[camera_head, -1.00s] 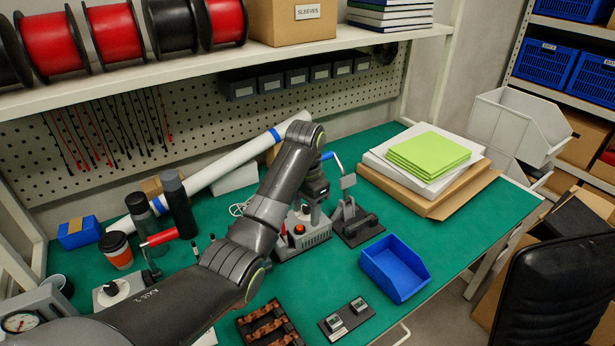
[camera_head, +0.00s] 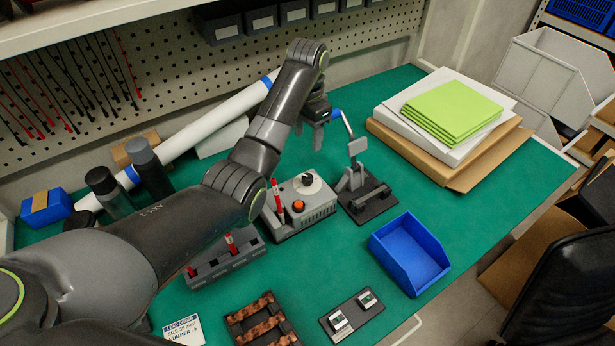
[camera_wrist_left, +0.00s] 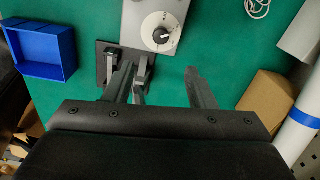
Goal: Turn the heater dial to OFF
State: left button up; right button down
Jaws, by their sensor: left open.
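The heater dial (camera_head: 308,183) is a white disc with a black knob on top of a grey box (camera_head: 314,215), which has an orange button. In the left wrist view the dial (camera_wrist_left: 160,31) lies ahead of the fingertips, with its markings too small to read. My left gripper (camera_head: 318,118) is open and empty, above and beyond the dial in the head view and apart from it. In the left wrist view its two fingers (camera_wrist_left: 160,88) are spread wide with green table between them. My right gripper is not in view.
A small lever press (camera_head: 366,196) with a blue handle stands right beside the box, close to my left gripper. A red-capped tool (camera_head: 278,201) stands at the box's left. A blue bin (camera_head: 409,254) sits to the right. A white tube (camera_head: 210,131) lies behind my arm.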

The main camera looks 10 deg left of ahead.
pick_arm(q)
send_over(307, 176)
notch_tip(307, 176, down, 8)
jog(key=shift+s+f, duration=0.1)
jog(key=shift+d+f, duration=0.1)
jog(key=shift+f, duration=3.05)
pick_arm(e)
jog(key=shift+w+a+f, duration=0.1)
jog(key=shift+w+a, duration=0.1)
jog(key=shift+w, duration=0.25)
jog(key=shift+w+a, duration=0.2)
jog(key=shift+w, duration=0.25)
pick_arm(q)
jog(key=c, duration=1)
jog(key=shift+r+n+p, duration=0.2)
jog(key=shift+n+p, duration=0.8)
jog(key=shift+p, duration=0.05)
jog(key=n+p, duration=0.1)
jog(key=n, duration=0.1)
jog(key=shift+n, duration=0.3)
jog(key=n+p, duration=0.1)
jog(key=n, duration=0.2)
jog(key=shift+p, duration=0.35)
jog(key=shift+f+n+p, duration=0.15)
jog(key=shift+n+p, duration=0.25)
jog(key=shift+n, duration=1.7)
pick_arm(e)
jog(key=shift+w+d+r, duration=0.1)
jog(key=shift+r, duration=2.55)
